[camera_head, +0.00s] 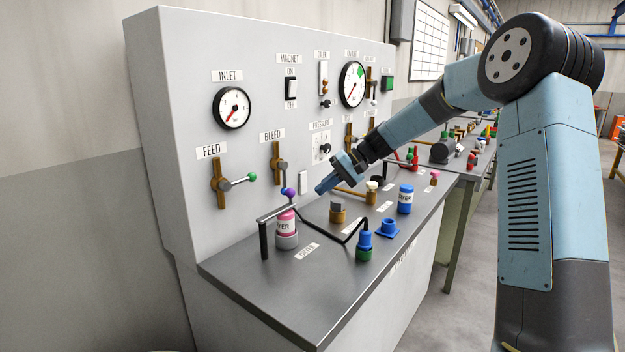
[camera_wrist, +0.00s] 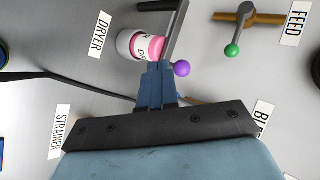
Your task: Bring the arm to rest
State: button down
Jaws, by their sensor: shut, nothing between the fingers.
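My gripper (camera_head: 322,188) is shut and empty. In the head view it hangs above the grey bench top, in front of the panel, with the arm reaching in from the right. In the wrist view its blue fingers (camera_wrist: 157,72) are together, pointing toward a pink-topped dryer canister (camera_wrist: 150,46) and a purple knob (camera_wrist: 182,68). The pink canister (camera_head: 286,223) stands in a grey holder on the bench beside a black bar. The purple knob (camera_head: 288,192) is just left of the fingertips in the head view. I cannot tell whether the fingers touch anything.
The upright panel (camera_head: 175,90) carries gauges, a feed valve (camera_head: 222,183) and a bleed valve (camera_head: 278,165). On the bench top (camera_head: 330,285) stand a blue dryer canister (camera_head: 405,200), a blue cap (camera_head: 388,228) and a blue-green fitting (camera_head: 364,245). The bench's front edge is clear.

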jog(key=s+d+r+t+h, duration=0.2)
jog(key=s+d, duration=0.4)
jog(key=s, duration=0.7)
jog(key=s+d+r+m+t+h, duration=0.1)
jog(key=s+d+h, duration=0.3)
jog(key=s, duration=0.9)
jog(key=s+d+r+t+h, duration=0.3)
jog(key=s+d+r+h, duration=0.1)
jog(key=s+d, duration=0.6)
jog(key=s, duration=0.3)
jog(key=shift+s, duration=0.35)
